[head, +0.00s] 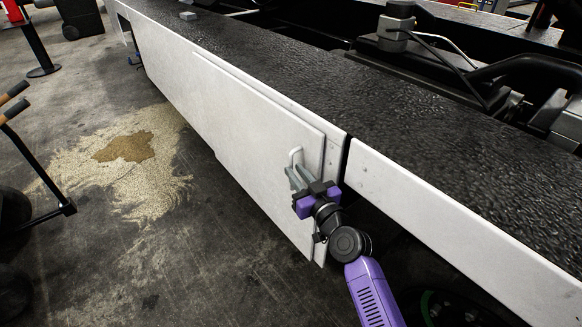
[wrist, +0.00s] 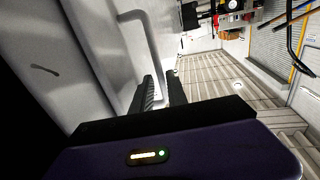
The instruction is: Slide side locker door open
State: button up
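The side locker door (head: 250,125) is a flat white panel on the flank of the vehicle, lying over the white side skirt. A pale bar handle (head: 295,155) stands near its right end. My gripper (head: 292,178) is at the lower part of this handle, its two grey fingers apart. In the wrist view the handle (wrist: 150,50) runs down toward the gap between the dark fingertips (wrist: 162,92). The handle seems to pass between them, but contact cannot be made out. The door's right edge lies close to the skirt's vertical gap.
A white side panel (head: 450,215) continues to the right, with a black rough deck (head: 400,125) above. A sandy spill with a brown patch (head: 125,147) lies on the floor at left. A cart with orange grips (head: 35,150) stands at far left.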

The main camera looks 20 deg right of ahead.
aim_at(292, 168)
jog(key=shift+w+a, duration=0.1)
jog(key=shift+w, duration=1.5)
grip_shut()
